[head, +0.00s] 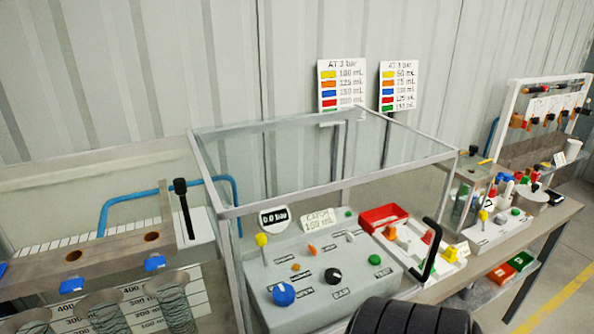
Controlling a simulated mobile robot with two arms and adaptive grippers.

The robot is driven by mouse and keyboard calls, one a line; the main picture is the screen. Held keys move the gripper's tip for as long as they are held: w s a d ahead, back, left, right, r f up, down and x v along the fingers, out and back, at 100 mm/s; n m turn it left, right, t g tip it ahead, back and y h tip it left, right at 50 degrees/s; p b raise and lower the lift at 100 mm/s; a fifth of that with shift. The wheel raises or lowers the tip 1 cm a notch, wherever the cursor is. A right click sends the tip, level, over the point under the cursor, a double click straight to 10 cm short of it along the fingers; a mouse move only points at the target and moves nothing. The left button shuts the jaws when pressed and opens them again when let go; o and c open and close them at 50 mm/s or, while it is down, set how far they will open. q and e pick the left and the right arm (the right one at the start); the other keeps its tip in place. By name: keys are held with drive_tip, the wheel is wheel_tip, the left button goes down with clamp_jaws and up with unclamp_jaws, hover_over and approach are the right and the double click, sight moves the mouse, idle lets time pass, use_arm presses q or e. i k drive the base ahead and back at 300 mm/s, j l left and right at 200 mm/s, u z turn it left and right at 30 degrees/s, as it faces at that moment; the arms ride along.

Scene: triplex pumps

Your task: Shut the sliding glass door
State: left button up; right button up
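A clear glass enclosure with a thin grey metal frame (335,191) stands in the middle, around a grey control panel (268,315). A bent black handle (432,250) is at its front right, and looks like the handle of the sliding glass door. The pane is so clear that I cannot make out the door's edges or how far open it stands. Neither of my grippers can be made out. A dark ribbed rounded shape at the bottom centre right looks like part of my own body; no fingers show on it.
Left is a bench with coiled cylinders (105,310), blue clips and an upright black handle (184,208). Two signs (342,84) stand behind. Open floor shows at lower right.

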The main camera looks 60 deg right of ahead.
sight(222, 215)
drive_tip(key=z, duration=0.45)
drive_tip(key=l+z, duration=0.1)
drive_tip(key=z, duration=1.2)
drive_tip(key=i+z, duration=0.1)
drive_tip(key=z, duration=0.35)
